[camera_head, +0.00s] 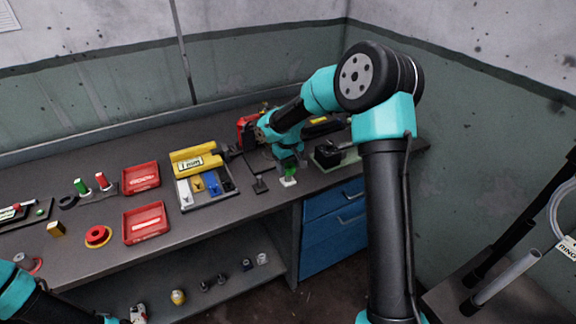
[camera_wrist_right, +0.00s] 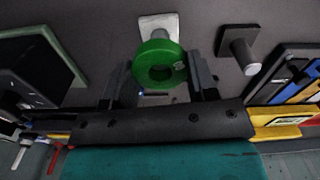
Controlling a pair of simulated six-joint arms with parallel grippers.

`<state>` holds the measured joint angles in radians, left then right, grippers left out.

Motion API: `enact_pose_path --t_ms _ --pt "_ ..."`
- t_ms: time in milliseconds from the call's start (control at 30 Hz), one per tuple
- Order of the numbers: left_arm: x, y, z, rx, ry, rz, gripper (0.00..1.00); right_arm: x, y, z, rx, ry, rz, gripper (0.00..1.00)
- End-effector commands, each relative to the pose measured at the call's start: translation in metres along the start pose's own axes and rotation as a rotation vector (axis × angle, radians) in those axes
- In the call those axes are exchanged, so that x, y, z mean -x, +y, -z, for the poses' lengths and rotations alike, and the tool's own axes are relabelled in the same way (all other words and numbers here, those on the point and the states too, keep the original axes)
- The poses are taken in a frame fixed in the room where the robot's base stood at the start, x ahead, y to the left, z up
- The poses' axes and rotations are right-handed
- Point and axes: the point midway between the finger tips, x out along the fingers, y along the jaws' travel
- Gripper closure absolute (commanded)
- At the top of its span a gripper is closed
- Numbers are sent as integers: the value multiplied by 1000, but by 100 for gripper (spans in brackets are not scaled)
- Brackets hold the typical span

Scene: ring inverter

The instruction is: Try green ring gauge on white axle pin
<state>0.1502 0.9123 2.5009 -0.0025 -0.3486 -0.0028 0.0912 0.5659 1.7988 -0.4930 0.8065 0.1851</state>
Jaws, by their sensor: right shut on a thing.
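The green ring gauge (camera_wrist_right: 158,62) is between the two fingers of my right gripper (camera_wrist_right: 160,80), which is shut on it. In the head view the green ring (camera_head: 290,171) shows small below my right gripper (camera_head: 288,162). The white axle pin (camera_wrist_right: 158,24) stands on a square white base just beyond the ring in the wrist view. In the head view its white base (camera_head: 289,182) lies right under the ring. The ring hides part of the pin, so I cannot tell whether the ring is around it. My left arm shows at the bottom left, its gripper out of view.
A dark pin on a square base (camera_wrist_right: 240,52) stands beside the white one, also seen in the head view (camera_head: 260,186). A tray with coloured blocks (camera_head: 207,187), a yellow holder (camera_head: 196,160) and red trays (camera_head: 141,178) lie left. The bench's front edge is close.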

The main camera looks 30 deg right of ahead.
Motion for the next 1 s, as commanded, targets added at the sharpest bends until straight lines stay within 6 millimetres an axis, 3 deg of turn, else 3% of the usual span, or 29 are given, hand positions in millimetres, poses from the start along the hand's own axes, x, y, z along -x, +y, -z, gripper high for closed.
enact_pose_path --t_ms 367,1000 --pt "0 0 0 0 0 0 57 1 0 0 0 1 0 75" --pt "0 0 0 0 0 0 57 20 0 0 0 2 -1 75"
